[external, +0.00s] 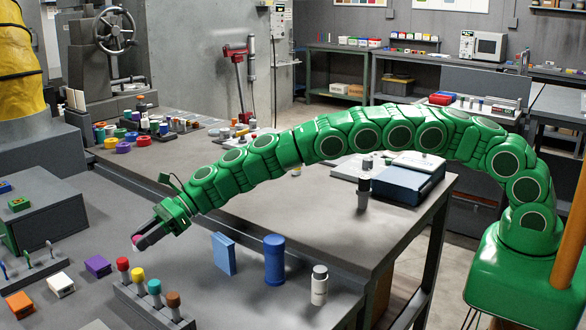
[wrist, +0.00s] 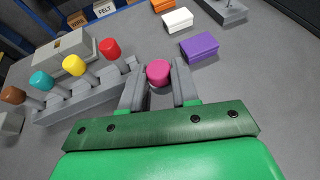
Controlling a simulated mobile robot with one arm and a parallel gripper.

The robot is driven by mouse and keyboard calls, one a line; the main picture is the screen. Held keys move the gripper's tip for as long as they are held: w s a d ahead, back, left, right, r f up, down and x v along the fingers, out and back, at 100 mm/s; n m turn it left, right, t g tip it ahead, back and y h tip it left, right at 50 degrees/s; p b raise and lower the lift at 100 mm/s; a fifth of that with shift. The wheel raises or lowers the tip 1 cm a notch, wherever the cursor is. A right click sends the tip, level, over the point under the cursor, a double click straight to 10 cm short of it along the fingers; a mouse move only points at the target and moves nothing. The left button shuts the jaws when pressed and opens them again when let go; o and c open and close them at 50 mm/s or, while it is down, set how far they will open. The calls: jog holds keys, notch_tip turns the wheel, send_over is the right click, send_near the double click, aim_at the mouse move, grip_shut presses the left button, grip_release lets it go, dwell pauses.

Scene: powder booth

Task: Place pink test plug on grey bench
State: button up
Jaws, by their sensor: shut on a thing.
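My gripper (wrist: 160,88) is shut on the pink test plug (wrist: 158,72), whose round pink top shows between the two grey fingers in the wrist view. In the external view my gripper (external: 141,240) is at the left, over the grey bench (external: 190,285), with a bit of the pink plug (external: 135,239) at its tips. The plug's lower part is hidden by the fingers. I cannot tell whether the plug touches the bench.
A grey rack (wrist: 90,98) with red, yellow, teal and brown plugs stands close to my gripper. A purple block (external: 98,266), a white block (external: 61,285) and an orange block (external: 19,304) lie nearby. A blue cylinder (external: 274,260) and a white bottle (external: 319,286) stand to the right.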

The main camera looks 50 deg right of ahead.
jog(key=shift+w+a+f, duration=0.3)
jog(key=shift+f, duration=0.2)
jog(key=shift+w+a+f, duration=0.25)
jog(key=shift+w+f, duration=0.05)
jog(key=shift+f, duration=0.25)
jog(key=shift+w+a+f, duration=0.3)
jog(key=shift+f, duration=0.2)
jog(key=shift+w+f, duration=0.15)
jog(key=shift+f, duration=1.4)
jog(key=shift+f, duration=0.15)
jog(key=o, duration=1)
